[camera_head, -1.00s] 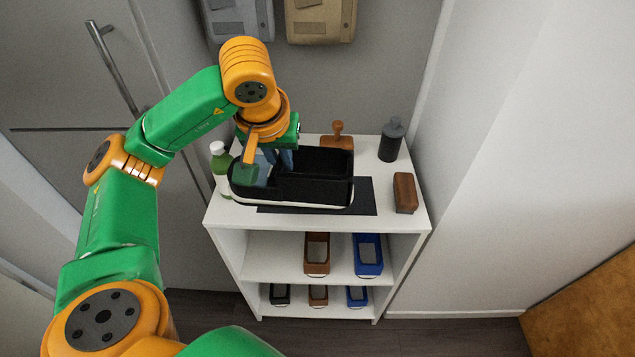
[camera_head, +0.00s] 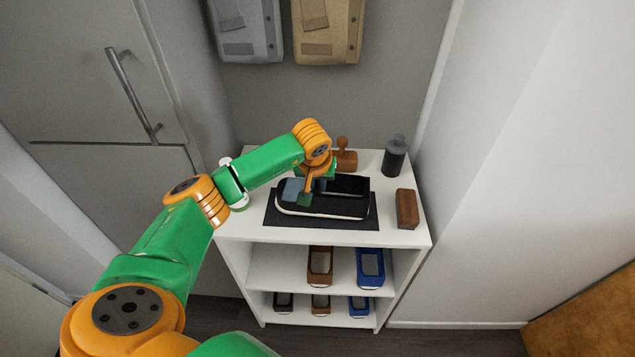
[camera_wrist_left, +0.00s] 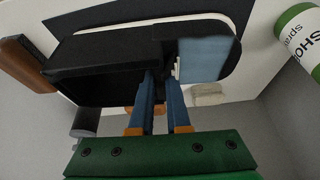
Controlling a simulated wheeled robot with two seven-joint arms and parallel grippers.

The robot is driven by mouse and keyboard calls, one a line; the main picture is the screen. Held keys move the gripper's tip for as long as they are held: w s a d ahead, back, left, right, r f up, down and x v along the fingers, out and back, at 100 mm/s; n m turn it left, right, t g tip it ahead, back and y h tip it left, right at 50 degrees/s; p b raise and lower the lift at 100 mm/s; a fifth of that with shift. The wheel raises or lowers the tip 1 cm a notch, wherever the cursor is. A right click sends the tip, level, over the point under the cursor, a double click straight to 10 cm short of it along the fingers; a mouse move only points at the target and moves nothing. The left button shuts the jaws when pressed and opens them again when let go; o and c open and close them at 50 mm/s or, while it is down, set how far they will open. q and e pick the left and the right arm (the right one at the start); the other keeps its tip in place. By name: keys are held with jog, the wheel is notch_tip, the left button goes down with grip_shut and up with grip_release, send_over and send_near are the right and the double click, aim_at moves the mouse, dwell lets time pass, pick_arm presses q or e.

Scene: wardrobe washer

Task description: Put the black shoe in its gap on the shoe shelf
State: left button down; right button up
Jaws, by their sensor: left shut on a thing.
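The black shoe (camera_head: 345,203) with a white sole edge is over the dark mat (camera_head: 292,220) on top of the white shoe shelf (camera_head: 245,237). It looks level, on or just above the mat; I cannot tell which. My left gripper (camera_head: 310,190) is shut on the shoe, and its two blue fingers (camera_wrist_left: 160,90) reach into the shoe (camera_wrist_left: 105,60) in the left wrist view. On the middle tier stand a brown shoe (camera_head: 320,262) and a blue shoe (camera_head: 370,265); the space (camera_head: 270,268) left of the brown one is empty. My right gripper is out of view.
A brush (camera_head: 407,208), a dark bottle (camera_head: 394,157) and a wooden-handled item (camera_head: 345,158) stand around the mat. A green-and-white spray bottle (camera_wrist_left: 300,38) is near the shoe. The bottom tier holds black, brown and blue shoes. A wall (camera_head: 475,200) is at right.

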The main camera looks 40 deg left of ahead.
pick_arm(q)
jog(key=c, duration=0.9)
grip_release()
jog(key=shift+f, duration=0.1)
